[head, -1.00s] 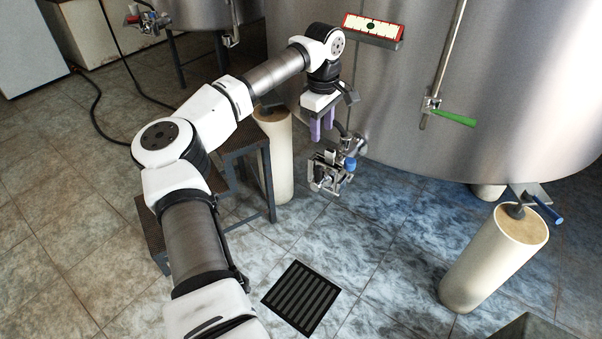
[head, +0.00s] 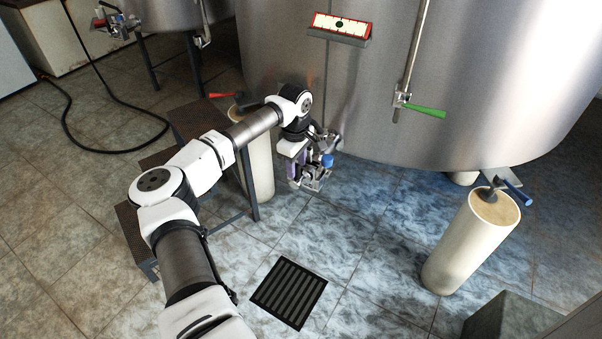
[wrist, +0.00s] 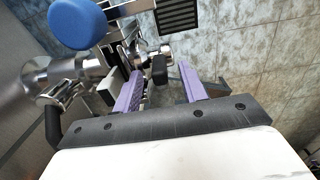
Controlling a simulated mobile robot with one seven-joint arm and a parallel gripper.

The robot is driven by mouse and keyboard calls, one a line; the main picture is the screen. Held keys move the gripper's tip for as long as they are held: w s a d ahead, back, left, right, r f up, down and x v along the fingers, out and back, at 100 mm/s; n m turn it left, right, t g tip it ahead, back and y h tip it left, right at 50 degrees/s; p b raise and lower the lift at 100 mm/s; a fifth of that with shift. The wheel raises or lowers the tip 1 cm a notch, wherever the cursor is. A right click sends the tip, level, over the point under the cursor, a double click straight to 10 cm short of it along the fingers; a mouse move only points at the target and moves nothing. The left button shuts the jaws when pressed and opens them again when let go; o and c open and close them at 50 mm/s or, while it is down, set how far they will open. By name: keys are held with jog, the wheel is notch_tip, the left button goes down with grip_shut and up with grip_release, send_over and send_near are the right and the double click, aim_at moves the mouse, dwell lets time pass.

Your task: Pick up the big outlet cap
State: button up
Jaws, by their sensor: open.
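The metal outlet assembly (head: 318,178) sits low on the front of the large steel tank, with clamps and a blue round part (head: 327,160). The blue part also shows large at the upper left of the wrist view (wrist: 78,22). I cannot tell which metal piece is the big outlet cap; the arm and fittings partly hide it. My gripper (head: 294,166) is at the left side of the assembly, pointing down. In the wrist view its purple fingers (wrist: 162,80) are apart, with a dark-ended metal fitting (wrist: 159,68) seen between them. Contact cannot be told.
A pale cylinder (head: 260,175) stands left of the outlet, beside dark steps (head: 212,180). Another cylinder (head: 470,245) stands at the right. A floor drain (head: 288,292) lies in front. The tank wall (head: 380,100) rises close behind my gripper. Tiled floor around the drain is clear.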

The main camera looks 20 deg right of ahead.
jog(key=shift+f, duration=0.25)
grip_shut()
jog(key=shift+r, duration=0.1)
dwell(0.3)
